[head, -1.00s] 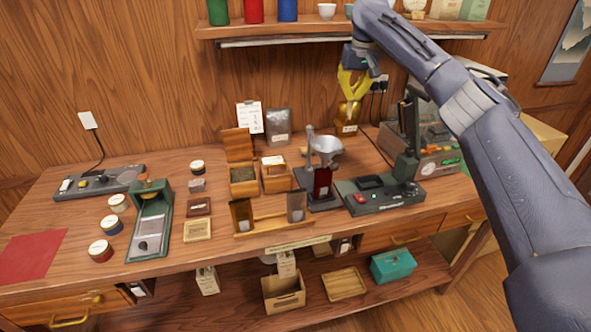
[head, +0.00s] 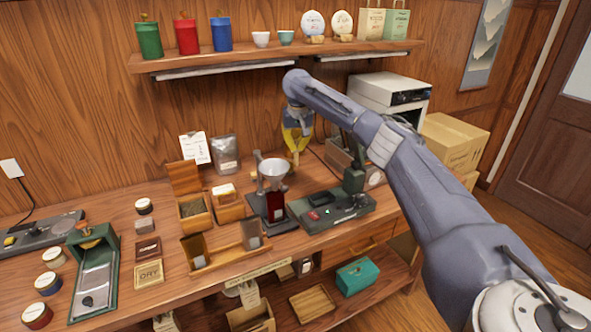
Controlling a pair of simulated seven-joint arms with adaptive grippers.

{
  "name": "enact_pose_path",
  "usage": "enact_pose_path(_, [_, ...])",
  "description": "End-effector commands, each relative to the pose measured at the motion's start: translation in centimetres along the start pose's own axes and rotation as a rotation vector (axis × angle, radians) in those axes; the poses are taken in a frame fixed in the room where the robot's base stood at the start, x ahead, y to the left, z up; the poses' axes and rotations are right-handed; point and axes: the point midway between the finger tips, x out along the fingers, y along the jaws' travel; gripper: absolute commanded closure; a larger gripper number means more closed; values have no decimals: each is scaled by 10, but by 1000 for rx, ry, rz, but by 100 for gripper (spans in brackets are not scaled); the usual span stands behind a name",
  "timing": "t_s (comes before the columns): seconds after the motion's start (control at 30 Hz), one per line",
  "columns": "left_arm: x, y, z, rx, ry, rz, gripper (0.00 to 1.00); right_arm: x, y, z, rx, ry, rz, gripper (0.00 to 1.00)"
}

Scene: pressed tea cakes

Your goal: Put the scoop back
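My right gripper (head: 296,152), with yellow fingers, points down at the back of the bench near the wall. It is beyond the grey stand with the funnel (head: 273,168) and left of the grey machine at the back. It is small in the head view, and I cannot tell whether its fingers are apart or closed on something. I cannot make out the scoop; it may be hidden at the fingers or behind my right arm. My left gripper is not in view.
An open wooden tea box (head: 193,222) and a green-topped device (head: 325,220) stand near the funnel stand. The shelf (head: 270,65) with canisters and cups runs above. A green tray (head: 95,280) and small tins stand at left. My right arm covers the bench's right end.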

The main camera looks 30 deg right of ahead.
Motion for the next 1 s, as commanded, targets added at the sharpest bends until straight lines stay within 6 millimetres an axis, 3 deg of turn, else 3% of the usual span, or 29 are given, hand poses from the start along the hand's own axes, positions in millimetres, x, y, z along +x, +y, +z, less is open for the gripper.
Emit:
enact_pose_path(0.2, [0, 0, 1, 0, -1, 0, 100, 36, 0, 8, 0, -1, 1, 100])
enact_pose_path(0.57, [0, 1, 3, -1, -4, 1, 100, 54, 0, 11, 0, 0, 0, 100])
enact_pose_path(0.9, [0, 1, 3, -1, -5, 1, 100, 89, 0, 19, 0, 0, 1, 100])
enact_pose_path(1.0, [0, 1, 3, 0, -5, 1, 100, 92, 0, 19, 0, 1, 0, 100])
